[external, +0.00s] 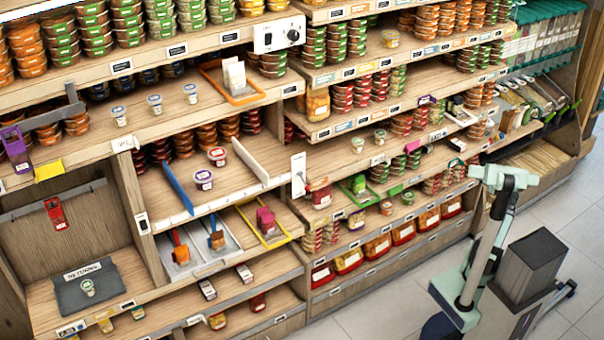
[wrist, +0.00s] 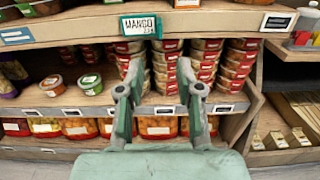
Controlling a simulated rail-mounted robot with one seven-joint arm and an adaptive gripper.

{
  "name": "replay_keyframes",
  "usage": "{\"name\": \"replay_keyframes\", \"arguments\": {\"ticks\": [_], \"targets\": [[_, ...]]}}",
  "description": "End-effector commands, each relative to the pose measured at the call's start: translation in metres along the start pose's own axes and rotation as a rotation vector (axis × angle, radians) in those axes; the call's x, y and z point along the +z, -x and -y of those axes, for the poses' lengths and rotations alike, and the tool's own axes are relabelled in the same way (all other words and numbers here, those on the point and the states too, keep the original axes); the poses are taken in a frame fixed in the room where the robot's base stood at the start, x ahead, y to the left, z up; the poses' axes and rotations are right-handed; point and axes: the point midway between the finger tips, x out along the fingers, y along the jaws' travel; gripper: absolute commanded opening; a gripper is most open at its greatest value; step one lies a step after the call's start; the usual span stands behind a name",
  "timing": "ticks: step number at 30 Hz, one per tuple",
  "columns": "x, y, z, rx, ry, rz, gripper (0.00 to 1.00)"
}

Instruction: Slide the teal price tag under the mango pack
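A teal price tag (wrist: 141,26) reading MANGO hangs on the front edge of the upper shelf, left of centre in the wrist view. My gripper (wrist: 161,68) is open and empty, its two pale green fingers apart and pointing at the shelves, with the tag above them in the picture. My pale green arm end also shows at the right in the external view, in front of the shelves. Packs with orange contents (wrist: 156,127) stand on the low shelf behind and beside the fingers. I cannot tell which pack is the mango pack.
Stacked red-labelled tubs (wrist: 207,62) fill the shelf behind the fingers. Two loose tubs (wrist: 52,85) stand to the left. A wooden upright (wrist: 242,115) bounds the bay on the right. The tiled floor (external: 390,305) before the shelves is clear.

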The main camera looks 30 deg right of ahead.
Motion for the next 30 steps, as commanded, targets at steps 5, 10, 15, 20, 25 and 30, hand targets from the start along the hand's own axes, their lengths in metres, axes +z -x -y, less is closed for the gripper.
{"name": "replay_keyframes", "arguments": {"ticks": [5,10,15,20,25,30], "targets": [[0.000,-0.035,0.001,0.004,0.002,0.000,0.35],[0.000,-0.070,0.000,0.005,0.003,-0.001,0.35],[0.000,-0.103,0.001,0.003,0.003,0.000,0.35],[0.000,-0.129,0.000,0.003,0.003,0.000,0.35],[0.000,-0.145,0.000,0.001,0.003,0.000,0.35],[0.000,-0.152,-0.001,0.001,0.003,0.000,0.35]]}}
